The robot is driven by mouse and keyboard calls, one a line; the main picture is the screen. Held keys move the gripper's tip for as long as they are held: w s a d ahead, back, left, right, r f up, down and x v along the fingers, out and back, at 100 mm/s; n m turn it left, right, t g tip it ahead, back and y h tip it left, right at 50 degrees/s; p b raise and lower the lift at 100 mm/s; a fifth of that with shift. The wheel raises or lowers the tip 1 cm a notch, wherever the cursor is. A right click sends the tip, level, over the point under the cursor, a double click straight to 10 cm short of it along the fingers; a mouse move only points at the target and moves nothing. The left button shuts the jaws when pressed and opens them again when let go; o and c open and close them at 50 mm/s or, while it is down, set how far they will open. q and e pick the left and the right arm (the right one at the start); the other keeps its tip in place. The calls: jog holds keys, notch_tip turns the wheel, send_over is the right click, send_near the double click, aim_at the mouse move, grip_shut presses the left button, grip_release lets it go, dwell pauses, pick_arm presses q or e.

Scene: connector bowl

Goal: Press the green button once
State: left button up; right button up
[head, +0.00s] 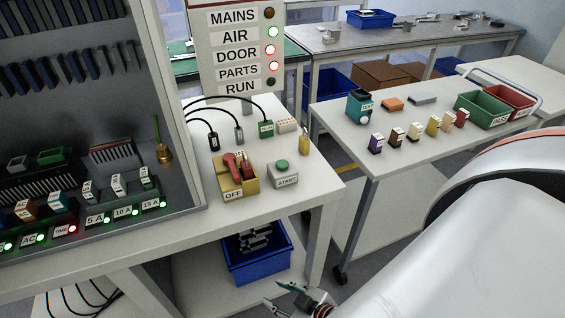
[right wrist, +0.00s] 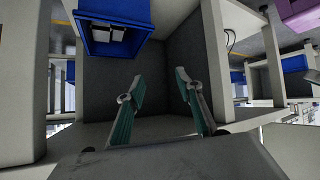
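The green button (head: 282,163) sits on top of a grey box labelled START (head: 286,181), near the front right corner of the white bench (head: 294,206). My right gripper (head: 281,296) is at the bottom middle of the head view, lower in the picture than the button and apart from it. In the right wrist view its two green fingers (right wrist: 160,88) stand apart with nothing between them. The button does not show in the right wrist view. My left gripper is in neither view.
A yellow OFF box with a red lever (head: 238,179) stands left of the START box. A blue bin (head: 256,252) is under the bench; a blue bin also shows in the wrist view (right wrist: 114,40). A white cart (head: 355,145) holds small parts and trays to the right.

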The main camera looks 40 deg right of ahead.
grip_shut()
dwell(1.0)
